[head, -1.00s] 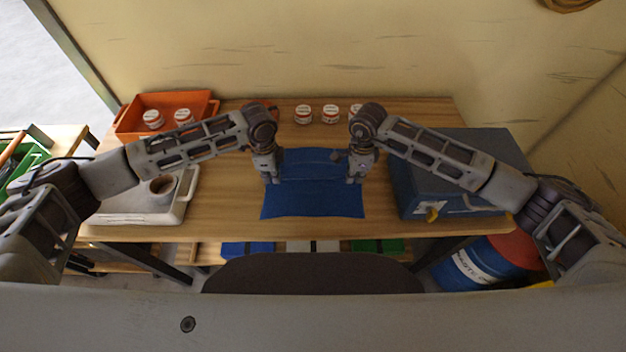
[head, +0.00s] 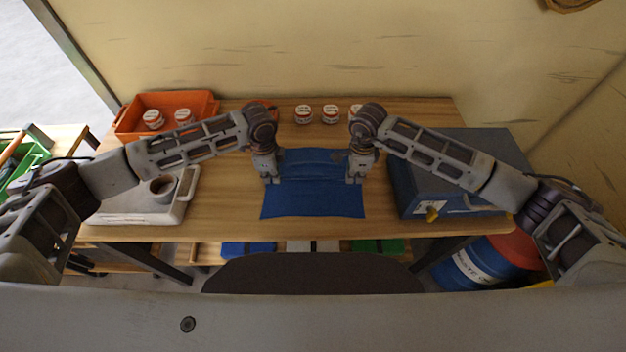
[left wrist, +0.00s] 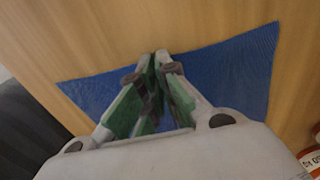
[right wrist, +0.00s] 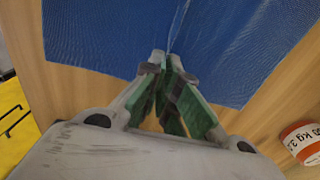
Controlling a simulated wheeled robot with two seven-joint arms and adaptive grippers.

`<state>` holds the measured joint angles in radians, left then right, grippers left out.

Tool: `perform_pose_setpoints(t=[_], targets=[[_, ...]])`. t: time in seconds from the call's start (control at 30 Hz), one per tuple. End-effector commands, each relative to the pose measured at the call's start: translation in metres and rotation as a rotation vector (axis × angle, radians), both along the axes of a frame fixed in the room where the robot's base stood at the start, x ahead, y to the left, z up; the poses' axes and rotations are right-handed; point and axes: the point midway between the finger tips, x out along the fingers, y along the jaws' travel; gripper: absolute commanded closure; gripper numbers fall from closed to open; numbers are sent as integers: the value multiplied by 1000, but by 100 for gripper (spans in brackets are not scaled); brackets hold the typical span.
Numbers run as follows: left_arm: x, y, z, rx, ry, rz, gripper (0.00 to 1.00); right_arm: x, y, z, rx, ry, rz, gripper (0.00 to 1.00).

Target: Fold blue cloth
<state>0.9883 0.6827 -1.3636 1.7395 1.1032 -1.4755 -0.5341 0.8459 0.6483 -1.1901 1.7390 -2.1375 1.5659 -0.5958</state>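The blue cloth (head: 312,200) lies spread on the wooden table, with a crease running across it between my grippers. My left gripper (head: 271,182) is at the cloth's left edge, about midway along it. In the left wrist view its fingertips (left wrist: 156,55) are together at the edge of the cloth (left wrist: 235,65). My right gripper (head: 355,182) is at the right edge, opposite. In the right wrist view its fingertips (right wrist: 165,55) are together, and a crease in the cloth (right wrist: 110,30) runs to them. The pinched cloth is mostly hidden by the fingers.
An orange bin (head: 130,118) with white jars stands at the back left. Several more jars (head: 331,114) stand behind the cloth. A pale tray with a cup (head: 161,188) is to the left, and a blue-grey case (head: 445,172) to the right. Bare table lies around the cloth.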

Motion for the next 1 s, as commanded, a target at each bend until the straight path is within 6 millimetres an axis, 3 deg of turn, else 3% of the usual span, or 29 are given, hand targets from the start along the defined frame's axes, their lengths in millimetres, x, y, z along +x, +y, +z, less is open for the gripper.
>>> perform_pose_setpoints(t=[0.57, 1.0], targets=[[-2, 3, -4, 7, 8, 2, 100, -2, -3, -3, -7, 6, -2, 100], [-1, 2, 10, 5, 4, 2, 100, -1, -2, 10, -5, 3, -2, 100]])
